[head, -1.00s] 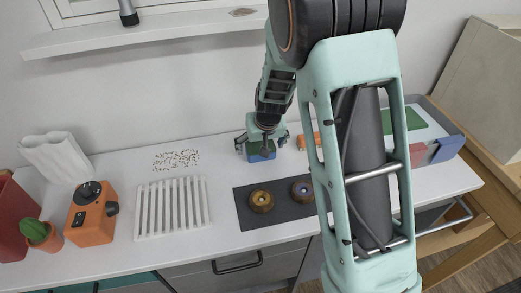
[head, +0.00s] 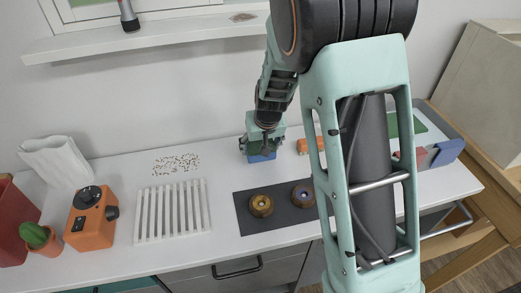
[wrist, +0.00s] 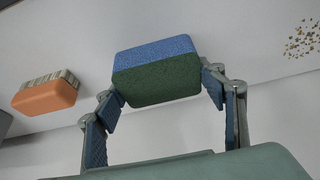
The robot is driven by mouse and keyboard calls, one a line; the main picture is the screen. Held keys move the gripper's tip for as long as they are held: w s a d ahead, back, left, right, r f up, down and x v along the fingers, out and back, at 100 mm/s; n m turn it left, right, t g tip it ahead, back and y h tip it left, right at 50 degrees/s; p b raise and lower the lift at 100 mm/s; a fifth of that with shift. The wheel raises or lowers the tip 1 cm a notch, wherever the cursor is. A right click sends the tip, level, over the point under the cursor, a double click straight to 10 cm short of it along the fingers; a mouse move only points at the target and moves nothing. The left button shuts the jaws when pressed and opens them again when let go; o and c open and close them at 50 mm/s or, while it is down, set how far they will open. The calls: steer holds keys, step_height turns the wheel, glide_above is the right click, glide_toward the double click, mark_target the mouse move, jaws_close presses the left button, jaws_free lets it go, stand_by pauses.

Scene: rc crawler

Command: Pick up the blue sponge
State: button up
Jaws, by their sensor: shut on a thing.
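The blue sponge (wrist: 152,53) is a rounded block with a blue layer and a dark green layer. In the wrist view it sits between the two fingers of my gripper (wrist: 160,93), which is shut on its two ends. In the head view the blue sponge (head: 261,157) shows its blue side under my gripper (head: 262,150), at the back of the white counter. The gripper hides much of it there. I cannot tell whether it still touches the counter.
An orange brush (wrist: 45,97) lies beside the sponge, right of it in the head view. Scattered crumbs (head: 176,163), a white slatted rack (head: 172,211) and a dark mat (head: 248,220) with two brown round pieces (head: 261,205) lie around. An orange appliance (head: 91,222) stands left.

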steer(key=s+a+r, duration=0.2)
steer(key=s+r, duration=0.3)
steer(key=s, duration=0.1)
steer(key=s+a+r+p, duration=0.1)
steer(key=s+a+r, duration=0.1)
steer(key=s+r, duration=0.4)
steer(key=shift+s+a, duration=0.25)
steer(key=shift+s, duration=0.4)
